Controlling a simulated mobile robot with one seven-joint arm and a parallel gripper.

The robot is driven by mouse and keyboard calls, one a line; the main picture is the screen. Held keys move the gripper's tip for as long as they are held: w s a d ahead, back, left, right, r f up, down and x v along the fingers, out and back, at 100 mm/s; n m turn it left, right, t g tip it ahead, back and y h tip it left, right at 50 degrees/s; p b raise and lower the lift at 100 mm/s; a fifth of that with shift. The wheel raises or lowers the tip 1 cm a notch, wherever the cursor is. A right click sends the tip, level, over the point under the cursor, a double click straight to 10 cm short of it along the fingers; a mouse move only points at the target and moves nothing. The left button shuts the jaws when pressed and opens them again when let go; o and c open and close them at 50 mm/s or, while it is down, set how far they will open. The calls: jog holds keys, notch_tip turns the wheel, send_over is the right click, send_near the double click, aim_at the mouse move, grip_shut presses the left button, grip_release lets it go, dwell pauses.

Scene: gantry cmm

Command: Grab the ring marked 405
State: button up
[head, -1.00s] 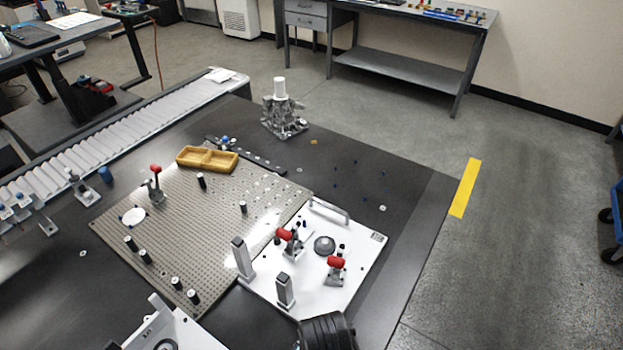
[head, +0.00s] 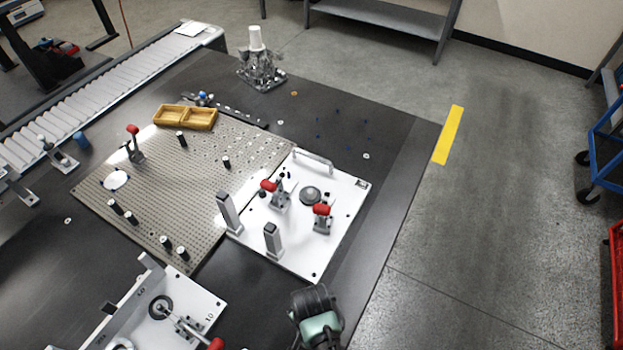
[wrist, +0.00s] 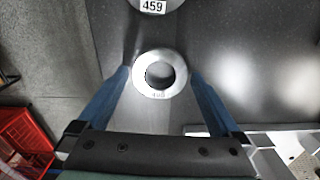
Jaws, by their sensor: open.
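In the wrist view, a pale metal ring (wrist: 139,74) with a dark central hole lies below my gripper (wrist: 159,76). Small characters on its lower rim are too blurred to read surely as 405. My gripper is open, with one blue finger on each side of the ring. I cannot tell how far above it the fingertips are. I cannot make out either piece in the head view.
A white fixture plate (head: 300,255) with red-handled clamps and upright posts stands on the dark table. Another clamp fixture (head: 205,303) is at the front. A perforated plate (head: 200,150) lies left. A red bin (wrist: 20,135) is beyond the table edge.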

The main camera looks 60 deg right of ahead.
jog(key=shift+f, duration=0.35)
jog(key=shift+c, duration=0.3)
